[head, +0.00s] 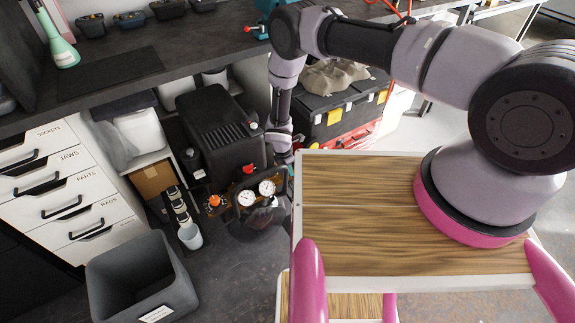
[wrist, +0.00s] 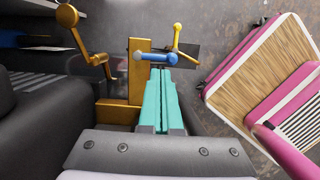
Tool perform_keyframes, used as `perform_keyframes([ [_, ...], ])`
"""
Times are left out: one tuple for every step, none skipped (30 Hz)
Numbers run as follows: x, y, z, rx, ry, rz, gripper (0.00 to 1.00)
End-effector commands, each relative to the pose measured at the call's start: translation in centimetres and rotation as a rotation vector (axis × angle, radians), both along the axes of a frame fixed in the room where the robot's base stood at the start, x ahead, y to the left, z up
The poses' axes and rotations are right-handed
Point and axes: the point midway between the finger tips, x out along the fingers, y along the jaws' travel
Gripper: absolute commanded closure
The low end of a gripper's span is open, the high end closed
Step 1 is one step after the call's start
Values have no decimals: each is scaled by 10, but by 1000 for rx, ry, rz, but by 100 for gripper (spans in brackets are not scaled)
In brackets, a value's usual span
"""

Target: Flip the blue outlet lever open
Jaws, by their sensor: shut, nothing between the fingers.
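The blue outlet lever (wrist: 158,58) shows in the wrist view, just beyond my fingertips. It lies roughly crosswise, with a paler rounded end at its left, in front of a brass block (wrist: 138,85). My gripper (wrist: 165,72) has its teal fingers shut together with nothing between them. The tips are at or very near the lever's underside; I cannot tell whether they touch. In the head view the black compressor (head: 215,125) stands below the bench, and my wrist hangs at its right side. The lever and fingertips cannot be made out there.
A yellow lever (wrist: 178,38) stands just behind the blue one, and a brass crank-like lever (wrist: 68,15) is at left. Two round gauges (head: 267,188) sit on the compressor's front. A grey bin (head: 140,280) and white drawers (head: 60,190) stand left. Floor shows between them.

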Motion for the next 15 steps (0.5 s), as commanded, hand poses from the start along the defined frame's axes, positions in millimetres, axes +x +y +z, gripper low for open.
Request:
perform_keyframes([
  [1, -1, -7, -1, 1, 0, 100],
  [1, -2, -10, 0, 0, 0, 100],
  [1, -3, -14, -1, 1, 0, 100],
  [2, -3, -16, -1, 1, 0, 100],
  [2, -3, -18, 0, 0, 0, 100],
  [3, -3, -19, 1, -1, 0, 100],
  [3, -3, -20, 1, -1, 0, 100],
  [3, -3, -21, 0, 0, 0, 100],
  [3, -3, -21, 0, 0, 0, 100],
  [3, -4, -21, 0, 0, 0, 100],
  [3, -4, -21, 0, 0, 0, 100],
  [3, -4, -21, 0, 0, 0, 100],
  [3, -3, -21, 0, 0, 0, 100],
  [3, -3, -21, 0, 0, 0, 100],
  [3, -3, -21, 0, 0, 0, 100],
])
